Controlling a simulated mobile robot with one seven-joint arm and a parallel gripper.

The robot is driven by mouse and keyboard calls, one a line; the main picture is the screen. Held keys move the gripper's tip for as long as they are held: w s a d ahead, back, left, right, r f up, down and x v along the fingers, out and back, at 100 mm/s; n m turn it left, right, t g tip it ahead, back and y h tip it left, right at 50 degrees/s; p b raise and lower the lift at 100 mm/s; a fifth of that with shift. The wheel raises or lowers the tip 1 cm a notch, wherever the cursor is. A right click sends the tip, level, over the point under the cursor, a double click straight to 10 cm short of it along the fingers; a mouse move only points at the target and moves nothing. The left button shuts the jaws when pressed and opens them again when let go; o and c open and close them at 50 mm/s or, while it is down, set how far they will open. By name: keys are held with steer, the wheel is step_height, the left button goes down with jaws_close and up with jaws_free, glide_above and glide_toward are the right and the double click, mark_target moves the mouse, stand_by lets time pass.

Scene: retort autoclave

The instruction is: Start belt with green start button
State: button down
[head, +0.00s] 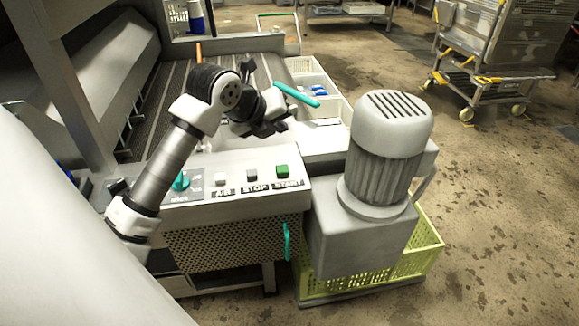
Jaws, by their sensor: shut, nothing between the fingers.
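The green start button (282,171) sits at the right end of the grey control panel (245,202), above the label START. A grey stop button (251,175) and a pale air button (221,179) stand to its left, and a teal rotary knob (181,181) is further left. The belt (174,92) runs behind the panel. My gripper (277,128) is shut and empty. It shows above and behind the start button in the picture, apart from it. The fingertips are dark and small, partly hard to make out.
A grey motor housing (385,145) stands close to the right of the panel, by a yellow crate (425,250). A teal handle (296,95) is near my gripper. White bins (325,112) line the belt's right side. A wheeled cart (495,60) stands far right; the floor between is clear.

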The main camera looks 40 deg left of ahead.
mark_target(280, 171)
steer(key=shift+f, duration=0.15)
step_height(280, 171, down, 8)
steer(key=b, duration=0.4)
steer(key=shift+f+b, duration=0.25)
steer(key=shift+b, duration=0.15)
steer(key=shift+f, duration=0.1)
stand_by(1.8)
steer(key=shift+f+b, duration=0.35)
steer(key=shift+b, duration=0.35)
